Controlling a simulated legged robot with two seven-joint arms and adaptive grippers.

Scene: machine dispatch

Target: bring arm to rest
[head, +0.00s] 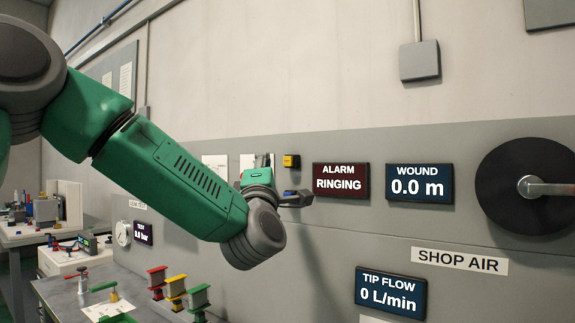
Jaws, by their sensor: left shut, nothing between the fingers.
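My left arm, green with dark grey joints, comes in from the upper left and reaches across the middle of the head view. My left gripper (306,198) is a small dark shape at its end, in front of the grey wall panel. It is shut and empty, pointing right, just left of the red alarm display (341,181), which reads "ALARM RINGING". I cannot tell whether it touches the panel. My right gripper is not in view.
The panel carries a yellow-and-black button box (291,161), a "WOUND 0.0 m" display (418,184), a black reel with crank (528,186) and a "TIP FLOW 0 L/min" display (390,292). A bench (62,292) with red, yellow and green stands is below left.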

